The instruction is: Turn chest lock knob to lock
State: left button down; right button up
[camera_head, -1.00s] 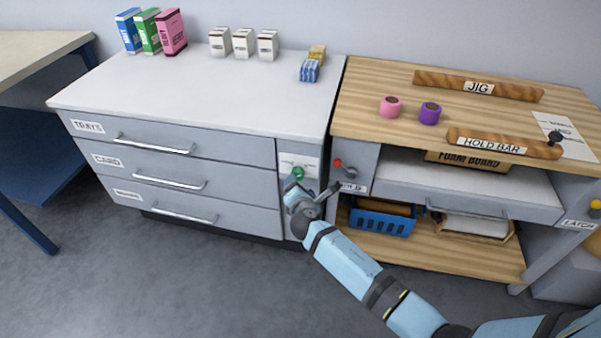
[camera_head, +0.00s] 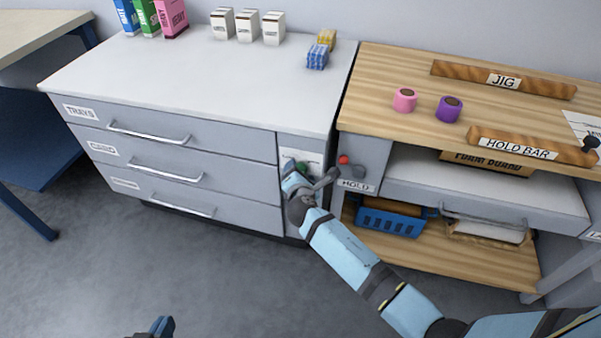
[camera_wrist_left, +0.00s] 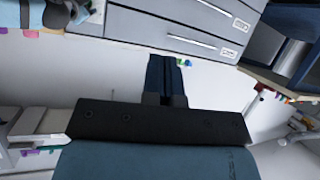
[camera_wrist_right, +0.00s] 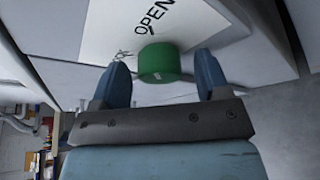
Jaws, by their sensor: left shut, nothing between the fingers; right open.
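The chest (camera_head: 220,210) is a grey drawer unit with a pale top. Its green lock knob (camera_head: 301,168) sits on the narrow front panel at its right end. In the right wrist view the knob (camera_wrist_right: 160,62) stands before a white label reading OPEN; another word is partly hidden. My right gripper (camera_head: 296,176) is at the knob, open, with one finger on each side; contact cannot be told. My left gripper (camera_head: 163,324) is at the bottom edge of the head view, far from the knob. In the left wrist view its fingers (camera_wrist_left: 165,62) are shut and empty.
A wooden workbench (camera_head: 385,75) stands right of the chest, with a HOLD panel (camera_head: 356,185) and red button (camera_head: 344,160) close to my right gripper. A blue basket (camera_head: 390,220) is on its lower shelf. The floor (camera_head: 90,270) before the chest is clear.

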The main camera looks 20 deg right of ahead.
jog(key=shift+c, duration=0.4)
jog(key=c, duration=0.8)
pick_arm(q)
jog(key=shift+g+y, duration=0.6)
jog(key=r+p, duration=0.1)
jog(key=p, duration=0.4)
jog(key=s+a+r+p, duration=0.1)
jog(key=r+p, duration=0.1)
jog(key=p, duration=0.3)
jog(key=a+r+p, duration=0.1)
jog(key=r+p, duration=0.1)
jog(key=p, duration=0.4)
jog(key=shift+s, duration=0.15)
pick_arm(e)
jog(key=n+g+h, duration=0.1)
jog(key=n+h, duration=0.1)
jog(key=n, duration=0.2)
jog(key=n+g+h, duration=0.2)
jog(key=n, duration=0.2)
jog(key=n+g+h, duration=0.2)
jog(key=n+h, duration=0.1)
jog(key=n, duration=0.1)
jog(key=shift+w+a, duration=0.25)
jog(key=shift+a, duration=0.1)
jog(key=shift+c, duration=0.2)
pick_arm(q)
jog(key=shift+d, duration=0.1)
pick_arm(e)
jog(key=shift+h, duration=0.3)
